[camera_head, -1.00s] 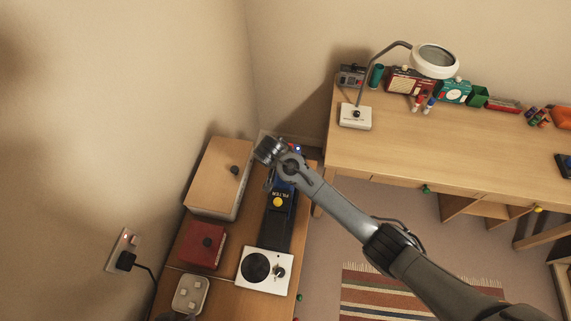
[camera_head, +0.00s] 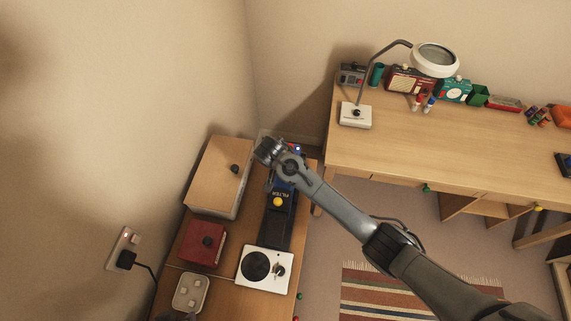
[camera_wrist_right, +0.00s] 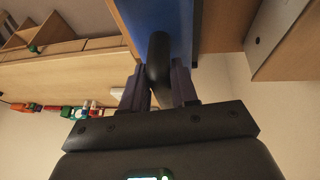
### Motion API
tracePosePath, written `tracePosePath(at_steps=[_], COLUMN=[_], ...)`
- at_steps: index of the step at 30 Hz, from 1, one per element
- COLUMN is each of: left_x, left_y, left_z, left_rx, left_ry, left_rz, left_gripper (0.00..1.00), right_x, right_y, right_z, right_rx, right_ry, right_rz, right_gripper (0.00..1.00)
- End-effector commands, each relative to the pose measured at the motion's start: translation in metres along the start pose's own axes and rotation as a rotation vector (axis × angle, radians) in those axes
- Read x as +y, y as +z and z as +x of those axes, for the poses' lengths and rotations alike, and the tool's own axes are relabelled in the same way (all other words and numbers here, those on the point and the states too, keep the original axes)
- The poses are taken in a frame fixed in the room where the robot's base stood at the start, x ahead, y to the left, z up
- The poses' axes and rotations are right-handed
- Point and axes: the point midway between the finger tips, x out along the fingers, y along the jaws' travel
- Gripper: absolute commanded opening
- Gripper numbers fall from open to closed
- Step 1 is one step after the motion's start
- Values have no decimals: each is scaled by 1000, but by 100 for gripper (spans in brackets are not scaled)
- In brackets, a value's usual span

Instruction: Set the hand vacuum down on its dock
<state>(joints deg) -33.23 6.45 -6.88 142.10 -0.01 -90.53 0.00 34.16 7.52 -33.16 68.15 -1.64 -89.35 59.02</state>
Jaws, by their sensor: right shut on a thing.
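The hand vacuum, a dark and blue body with a yellow knob and the word FILTER (camera_head: 280,205), lies along the right side of the low wooden cabinet in the head view. My right gripper (camera_wrist_right: 160,85) is shut on its dark handle (camera_wrist_right: 158,55), below the blue body (camera_wrist_right: 175,20) in the wrist view. In the head view my right wrist covers the far end of the vacuum and hides the fingers. A small blue light shows beside the wrist. I cannot make out the dock separately, nor tell whether the vacuum touches it.
A wooden box (camera_head: 215,178), a red box (camera_head: 203,243), a white unit with a black disc (camera_head: 265,270) and a pale tray (camera_head: 190,293) crowd the cabinet. A wall socket (camera_head: 124,248) is at left. The desk (camera_head: 430,150) holds a lamp (camera_head: 355,116) and several small items.

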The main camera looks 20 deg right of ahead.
Motion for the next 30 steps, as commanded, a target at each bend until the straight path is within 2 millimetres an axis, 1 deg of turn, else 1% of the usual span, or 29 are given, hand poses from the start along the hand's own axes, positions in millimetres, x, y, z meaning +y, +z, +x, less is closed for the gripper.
tracePosePath(at_steps=[5, 29, 30], left_x=[0, -3, -3], left_y=[0, 0, 0], left_z=[0, -2, -2], left_rx=[0, -2, -2], left_ry=[1, -9, -9], left_rz=[-1, 12, 11], left_gripper=[43, 43, 43], right_x=[-1, -2, -2], right_y=[-2, 0, 0], right_z=[-2, 3, 3], right_rx=[3, 3, 3], right_ry=[-3, -3, -3], right_rz=[2, 2, 2], right_gripper=[0, 0, 30])
